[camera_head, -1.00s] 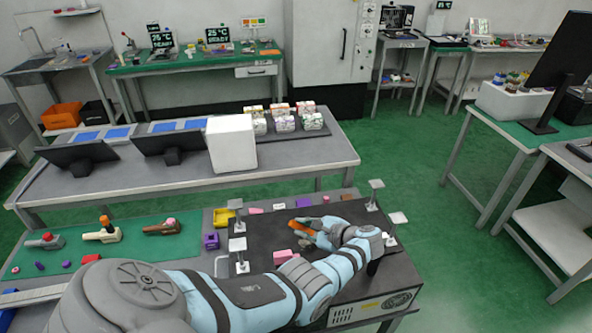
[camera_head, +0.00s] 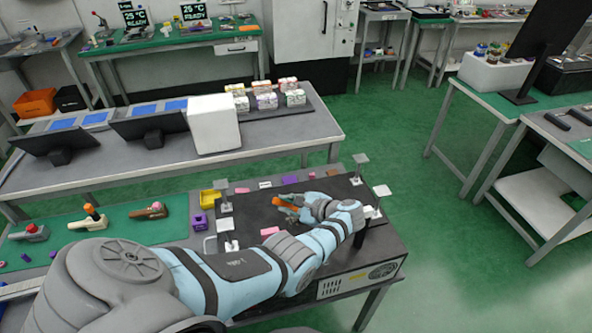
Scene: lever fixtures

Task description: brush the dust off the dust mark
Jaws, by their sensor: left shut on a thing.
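My left arm reaches in from the left across a black-topped unit (camera_head: 262,212). My left gripper (camera_head: 292,208) is low over the middle of that top. It is shut on an orange-handled thing (camera_head: 285,204), which looks like the brush. Its bristles are too small to make out, and I cannot tell whether it touches the top. I cannot pick out the dust mark on the dark surface; the gripper and arm cover part of it. My right gripper is not in view.
White-topped posts (camera_head: 361,160) stand at the unit's corners, close to my arm. A pink block (camera_head: 270,231) lies beside the forearm. A yellow bin (camera_head: 213,198) and a purple holder (camera_head: 200,222) stand to the left. A grey bench with a white box (camera_head: 213,124) is behind.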

